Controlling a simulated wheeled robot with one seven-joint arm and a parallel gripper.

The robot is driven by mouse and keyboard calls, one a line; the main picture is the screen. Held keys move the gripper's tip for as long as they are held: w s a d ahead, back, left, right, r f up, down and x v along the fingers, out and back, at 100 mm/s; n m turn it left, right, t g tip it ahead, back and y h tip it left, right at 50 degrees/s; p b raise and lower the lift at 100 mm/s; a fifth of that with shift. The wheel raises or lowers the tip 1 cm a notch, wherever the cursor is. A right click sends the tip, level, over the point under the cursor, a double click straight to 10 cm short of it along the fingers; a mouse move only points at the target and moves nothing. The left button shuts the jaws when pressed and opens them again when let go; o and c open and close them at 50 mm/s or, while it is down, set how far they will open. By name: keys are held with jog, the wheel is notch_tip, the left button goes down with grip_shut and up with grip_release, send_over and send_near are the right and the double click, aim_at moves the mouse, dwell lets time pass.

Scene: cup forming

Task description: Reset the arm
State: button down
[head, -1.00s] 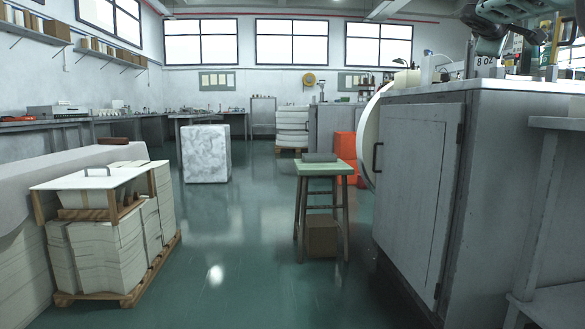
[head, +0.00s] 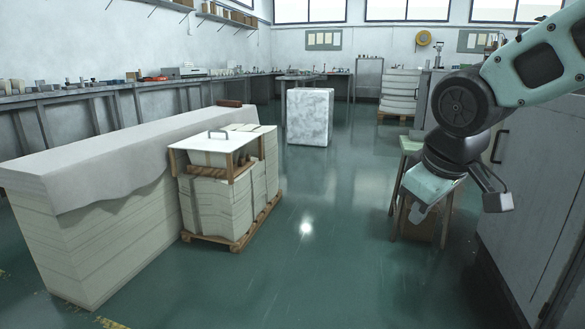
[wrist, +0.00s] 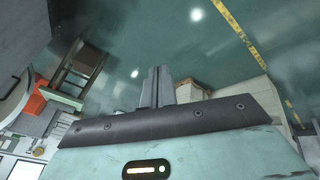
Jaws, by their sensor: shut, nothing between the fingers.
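My arm comes in from the right in the head view and ends in my gripper (head: 417,213), which hangs in the air in front of the green-topped stool (head: 410,144). The gripper points downward and looks empty. In the wrist view the two fingers of my gripper (wrist: 156,76) are together with nothing between them. The stool also shows at the left of the wrist view (wrist: 78,68), apart from the fingers. My arm hides part of the stool and of the grey cabinet (head: 540,190) in the head view.
A white block (head: 310,117) stands farther back. The middle floor is clear.

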jog(key=s+a+f+g+y+p, duration=0.1)
jog(key=s+a+f+g+p, duration=0.2)
jog(key=s, duration=0.8)
jog(key=s+a+f+g+p, duration=0.1)
jog(key=s+a+f+g, duration=0.3)
jog(key=s, duration=0.8)
notch_tip(320, 180, up, 38)
jog(key=w+t+p, duration=0.1)
jog(key=t+p, duration=0.1)
jog(key=p, duration=3.5)
jog(key=shift+w+a+n, duration=0.15)
jog(key=shift+a+n, duration=0.25)
jog(key=shift+d, duration=0.1)
